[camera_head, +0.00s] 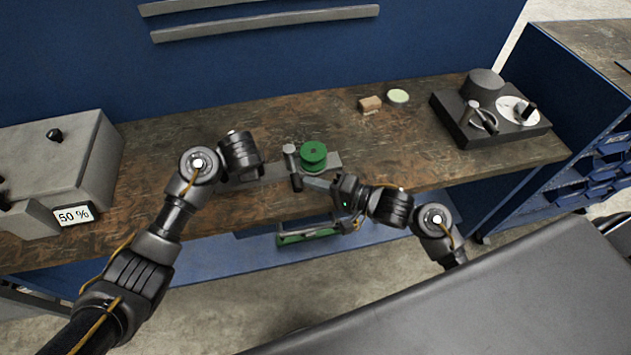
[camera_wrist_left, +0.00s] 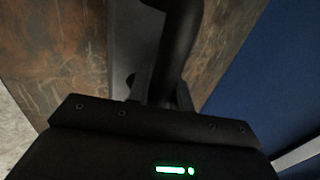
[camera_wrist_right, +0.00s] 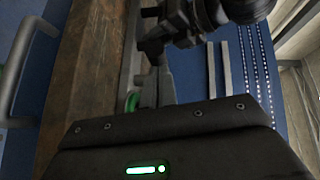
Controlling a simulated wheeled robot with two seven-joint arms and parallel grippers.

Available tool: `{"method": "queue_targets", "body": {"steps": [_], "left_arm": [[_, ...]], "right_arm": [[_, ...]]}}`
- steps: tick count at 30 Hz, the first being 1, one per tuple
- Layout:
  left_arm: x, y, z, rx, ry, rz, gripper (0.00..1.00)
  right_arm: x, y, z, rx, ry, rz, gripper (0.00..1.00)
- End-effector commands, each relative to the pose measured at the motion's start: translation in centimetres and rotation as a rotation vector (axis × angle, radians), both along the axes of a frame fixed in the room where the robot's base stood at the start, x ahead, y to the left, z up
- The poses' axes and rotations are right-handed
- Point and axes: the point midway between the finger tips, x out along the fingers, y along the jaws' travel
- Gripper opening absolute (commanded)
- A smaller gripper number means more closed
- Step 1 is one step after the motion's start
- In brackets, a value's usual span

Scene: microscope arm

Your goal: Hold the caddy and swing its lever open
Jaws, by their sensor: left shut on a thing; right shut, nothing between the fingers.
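The caddy is a flat grey bar (camera_head: 274,172) on the bench with a green round stack (camera_head: 313,152) on it. A dark lever (camera_head: 291,163) with a grey rounded end stands beside the green stack. My left gripper is hidden behind its own wrist in the head view, at the bar's left end. In the left wrist view it is shut on a dark round post (camera_wrist_left: 178,45) beside the grey bar. My right gripper (camera_head: 308,182) is shut and empty, its tips close to the lever's near end; I cannot tell if they touch. A green edge (camera_wrist_right: 131,101) shows beside its fingers in the right wrist view.
A grey box with a "50 %" display (camera_head: 75,215) stands at the left. A small brown block (camera_head: 370,104), a pale green disc (camera_head: 398,96) and a black instrument (camera_head: 465,122) are at the back right. A green-framed item (camera_head: 308,234) is below the bench's front edge.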

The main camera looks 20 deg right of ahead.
Motion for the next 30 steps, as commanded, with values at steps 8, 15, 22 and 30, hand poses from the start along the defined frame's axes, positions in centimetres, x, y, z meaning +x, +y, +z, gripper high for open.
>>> {"method": "queue_targets", "body": {"steps": [8, 15, 22, 30], "left_arm": [[0.0, -0.2, 0.2, -0.006, -0.002, 0.0, 0.0], [0.0, -0.2, 0.2, -0.005, -0.003, -0.001, 0.0], [0.0, -0.1, 0.2, -0.005, -0.003, -0.001, 0.0], [0.0, -0.2, 0.2, -0.005, -0.003, -0.001, 0.0]], "right_arm": [[-0.3, -1.3, 0.2, -0.003, 0.001, 0.006, 0.0], [-2.6, -5.6, 0.9, -0.004, 0.004, 0.003, 0.0], [-6.2, -8.4, 1.6, -0.003, 0.005, 0.002, 0.0], [-8.1, -10.0, 2.0, 0.0, 0.001, 0.0, 0.0]]}}
